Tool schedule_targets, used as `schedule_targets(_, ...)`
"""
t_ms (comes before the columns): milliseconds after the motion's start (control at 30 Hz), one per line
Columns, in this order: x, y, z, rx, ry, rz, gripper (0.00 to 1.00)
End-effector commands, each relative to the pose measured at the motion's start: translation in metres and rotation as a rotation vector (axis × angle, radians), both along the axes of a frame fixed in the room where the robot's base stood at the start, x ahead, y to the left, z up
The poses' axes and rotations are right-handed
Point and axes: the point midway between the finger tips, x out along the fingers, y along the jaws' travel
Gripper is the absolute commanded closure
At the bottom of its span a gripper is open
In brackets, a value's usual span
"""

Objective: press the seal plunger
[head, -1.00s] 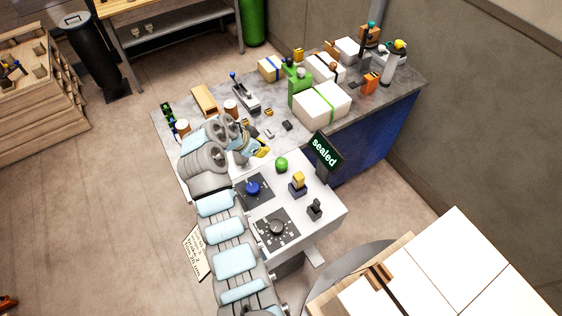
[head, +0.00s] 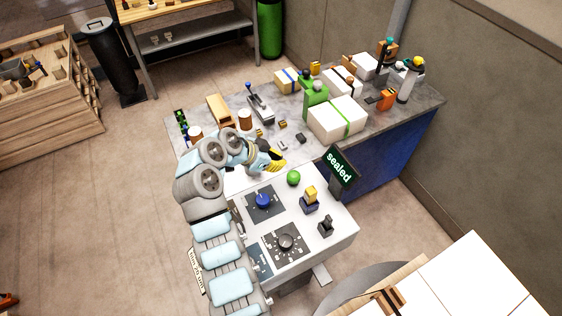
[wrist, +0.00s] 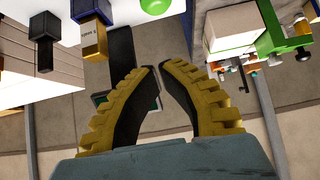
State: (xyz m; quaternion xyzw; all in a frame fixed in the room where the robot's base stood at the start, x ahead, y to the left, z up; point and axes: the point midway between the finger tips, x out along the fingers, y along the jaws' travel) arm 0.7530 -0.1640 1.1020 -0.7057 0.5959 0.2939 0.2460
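The control console (head: 335,243) has a white top. A yellow block on a dark blue base (head: 310,200) stands upright near its right edge and looks like the seal plunger. The same block (wrist: 91,38) shows at the upper left in the wrist view, with small lettering on its yellow part. My gripper (head: 278,166) is over the console's far edge, beside the green ball-shaped knob (head: 293,178) and apart from the yellow block. In the wrist view its yellow-backed fingers (wrist: 160,67) have their tips nearly together, with nothing between them.
A sign (head: 340,168) reading "sealed" rises at the console's right edge. Behind is a grey bench (head: 275,95) with wrapped reams. A white-topped stack stands at the lower right.

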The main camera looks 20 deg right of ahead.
Motion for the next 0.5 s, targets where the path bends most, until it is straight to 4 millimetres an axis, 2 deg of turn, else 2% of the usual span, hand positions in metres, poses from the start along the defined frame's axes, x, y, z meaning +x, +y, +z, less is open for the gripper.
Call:
schedule_targets(300,0.006,-0.041,-0.038,0.000,0.002,-0.002,1.00)
schedule_targets(500,0.009,-0.058,-0.059,0.000,0.001,-0.001,1.00)
